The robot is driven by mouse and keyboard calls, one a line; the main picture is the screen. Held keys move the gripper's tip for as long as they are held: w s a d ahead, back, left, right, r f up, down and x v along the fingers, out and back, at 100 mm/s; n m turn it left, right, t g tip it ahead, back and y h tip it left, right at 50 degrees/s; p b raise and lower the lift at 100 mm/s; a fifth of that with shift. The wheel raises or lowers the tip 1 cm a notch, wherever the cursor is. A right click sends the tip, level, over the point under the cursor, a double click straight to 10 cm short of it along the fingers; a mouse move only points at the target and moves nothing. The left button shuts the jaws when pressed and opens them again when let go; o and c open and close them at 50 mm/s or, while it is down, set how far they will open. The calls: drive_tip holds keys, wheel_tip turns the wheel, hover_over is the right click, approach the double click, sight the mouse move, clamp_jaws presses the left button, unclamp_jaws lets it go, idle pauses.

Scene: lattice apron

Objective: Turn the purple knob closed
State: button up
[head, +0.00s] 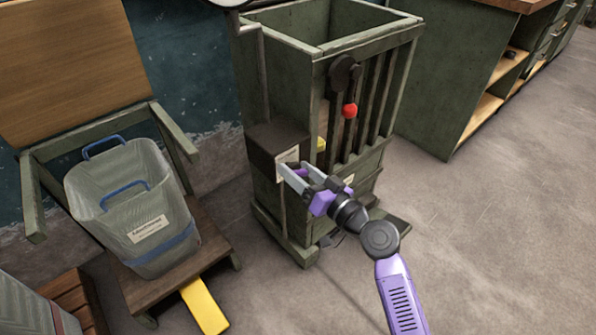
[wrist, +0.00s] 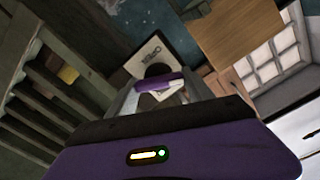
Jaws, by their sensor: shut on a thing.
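The purple knob (wrist: 160,83) is a short purple bar on a dark round hub, in front of a pale labelled plate (wrist: 146,54) in the wrist view. In the head view, a bit of the knob (head: 299,169) shows between my fingers, by the dark box on the left front of a green slatted bin (head: 292,88). My gripper (head: 292,172) is shut on the knob, with a finger on either side. My fingers hide part of the knob and plate in the head view. The plate's lettering is too small to read surely.
A red-tipped lever (head: 349,108) hangs on the bin's slatted front, above my gripper. A grey bucket (head: 120,200) with blue handles stands on a wooden cart at left. A yellow strip (head: 205,306) juts from the cart. Green cabinets stand at back right; the floor at right is clear.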

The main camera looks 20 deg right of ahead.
drive_tip(key=m+p, duration=0.1)
drive_tip(key=m, duration=0.5)
drive_tip(key=shift+d+m, duration=0.15)
drive_tip(key=shift+m, duration=0.15)
drive_tip(key=m, duration=0.2)
drive_tip(key=m+p, duration=0.1)
drive_tip(key=m, duration=0.3)
drive_tip(key=shift+f+p, duration=0.3)
drive_tip(key=shift+d, duration=0.1)
drive_tip(key=o, duration=1.4)
drive_tip(key=shift+c, duration=0.2)
drive_tip(key=shift+s, duration=0.1)
drive_tip(key=v, duration=0.7)
drive_tip(key=shift+s, duration=0.25)
drive_tip(key=shift+d, duration=0.1)
